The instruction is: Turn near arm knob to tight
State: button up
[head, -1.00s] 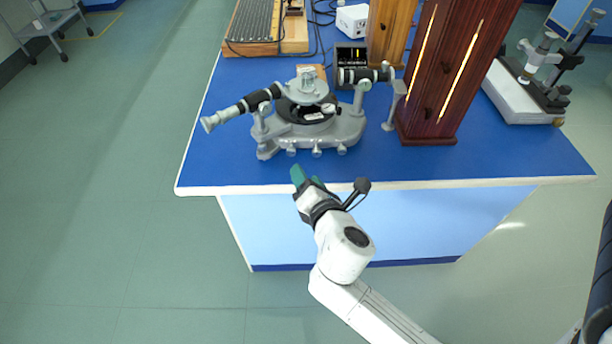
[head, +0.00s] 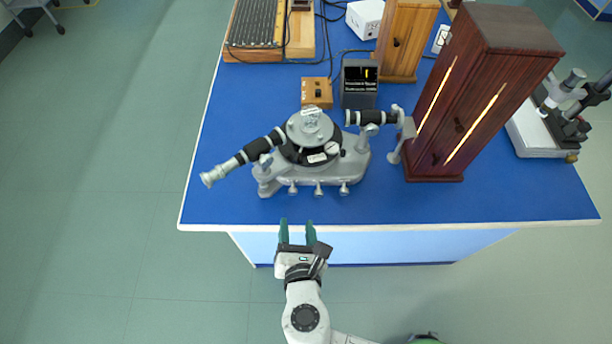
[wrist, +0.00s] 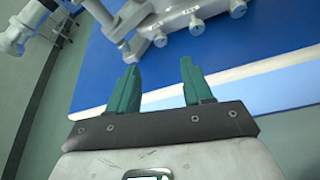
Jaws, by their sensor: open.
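The grey spectrometer (head: 350,168) stands on the blue bench, its black telescope tube (head: 247,154) pointing left and a second black tube (head: 368,117) at right. Small silver knobs stick out along its front: a left one (head: 292,189), a middle one (head: 318,191) and a right one (head: 344,190). The knobs also show at the top of the wrist view (wrist: 160,40). I cannot tell which is the near arm knob. My gripper (head: 297,228) is open and empty at the bench's front edge, short of the knobs; its green fingers (wrist: 158,78) point toward the spectrometer.
A dark wooden lamp cabinet (head: 478,95) with glowing slits stands right of the spectrometer. A small black display box (head: 359,84) and a wooden switch box (head: 317,93) are behind it. The bench's front strip (head: 400,205) is clear.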

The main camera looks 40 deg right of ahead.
aim_at(293, 194)
jog(key=x, duration=1)
jog(key=shift+w+d+f+p, duration=0.1)
jog(key=shift+w+d+p, duration=0.05)
jog(key=shift+w+p, duration=0.15)
jog(key=shift+c, duration=0.2)
grip_shut()
